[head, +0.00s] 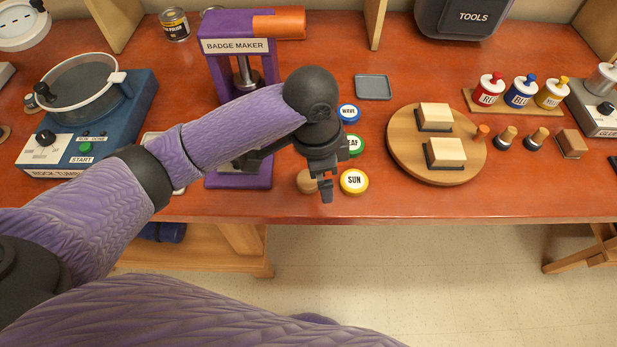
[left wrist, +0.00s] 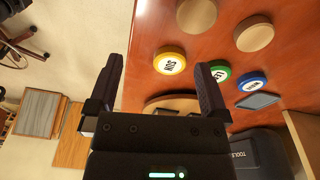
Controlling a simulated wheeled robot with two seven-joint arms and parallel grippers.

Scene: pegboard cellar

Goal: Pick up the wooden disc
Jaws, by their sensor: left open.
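A plain wooden disc (head: 306,182) lies on the red-brown bench near its front edge, partly covered by my left gripper in the head view. In the left wrist view two plain wooden discs show, one near the top edge (left wrist: 197,15) and one to its right (left wrist: 254,32). The second is hidden behind my arm in the head view. My left gripper (head: 324,190) is open and empty, over the bench's front edge just right of the near disc. Its two spread fingers (left wrist: 159,64) show in the left wrist view, with the discs beyond them. My right gripper is not in view.
A yellow SUN badge (head: 354,181), a green LEAF badge (head: 355,146) and a blue WAVE badge (head: 349,113) form a column right of the gripper. The purple badge maker (head: 238,180) stands left. A round board (head: 405,160) with two blocks (head: 446,153) lies right.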

